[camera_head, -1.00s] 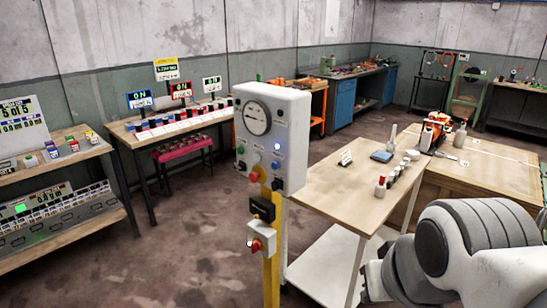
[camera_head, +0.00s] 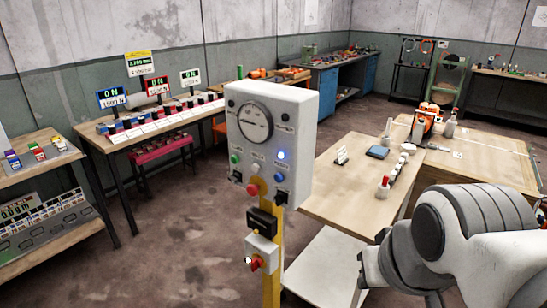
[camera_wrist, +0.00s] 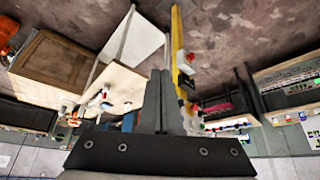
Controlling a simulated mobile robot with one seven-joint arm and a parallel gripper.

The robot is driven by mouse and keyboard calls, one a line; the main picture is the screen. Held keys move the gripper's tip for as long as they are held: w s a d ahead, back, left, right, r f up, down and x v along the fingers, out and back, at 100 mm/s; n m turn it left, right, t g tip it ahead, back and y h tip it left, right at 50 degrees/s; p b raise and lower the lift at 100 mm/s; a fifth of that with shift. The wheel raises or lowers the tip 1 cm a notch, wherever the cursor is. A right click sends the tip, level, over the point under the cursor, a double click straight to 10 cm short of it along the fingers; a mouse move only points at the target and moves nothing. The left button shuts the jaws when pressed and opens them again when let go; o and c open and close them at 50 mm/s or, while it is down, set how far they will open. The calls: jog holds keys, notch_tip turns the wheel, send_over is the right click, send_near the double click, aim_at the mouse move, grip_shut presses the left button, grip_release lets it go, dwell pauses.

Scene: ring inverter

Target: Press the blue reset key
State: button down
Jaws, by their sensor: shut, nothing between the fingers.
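A grey-white control box (camera_head: 268,140) with a round dial (camera_head: 250,121) stands on a yellow post (camera_head: 271,285) in the middle of the head view. On its front, a blue key (camera_head: 279,177) sits at the lower right, below a glowing blue lamp (camera_head: 281,155). A green button (camera_head: 235,159) and a red knob (camera_head: 253,190) are also on it. The labels are too small to read. My gripper (camera_wrist: 162,88) is shut and empty in the wrist view, apart from the box. The yellow post (camera_wrist: 180,45) shows just beyond the fingers there.
A black box (camera_head: 262,221) and a white box with a red switch (camera_head: 261,251) hang lower on the post. A wooden table (camera_head: 345,190) with small items stands close behind at the right. A bench with displays (camera_head: 150,130) is at the left. Bare floor lies between.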

aim_at(279, 178)
jog(key=w+a+f+m+t, duration=0.2)
jog(key=w+a, duration=0.4)
jog(key=w, duration=0.3)
jog(key=w+a+f+m+t+y, duration=0.1)
jog(key=w+a+f+m+t, duration=0.1)
jog(key=w+a+t, duration=0.3)
jog(key=w+a+f+m+t+y, duration=0.1)
jog(key=w+a+f+m+t, duration=0.1)
jog(key=w+a, duration=0.6)
jog(key=w+f+t, duration=0.1)
jog(key=w, duration=0.5)
jog(key=shift+a+f+t, duration=0.25)
jog(key=shift+f+t, duration=0.05)
jog(key=shift+f, duration=0.05)
jog(key=shift+d, duration=0.1)
jog(key=w+d+p, duration=0.1)
jog(key=w+d, duration=0.4)
jog(key=w, duration=0.2)
jog(key=shift+d, duration=0.15)
dwell(0.9)
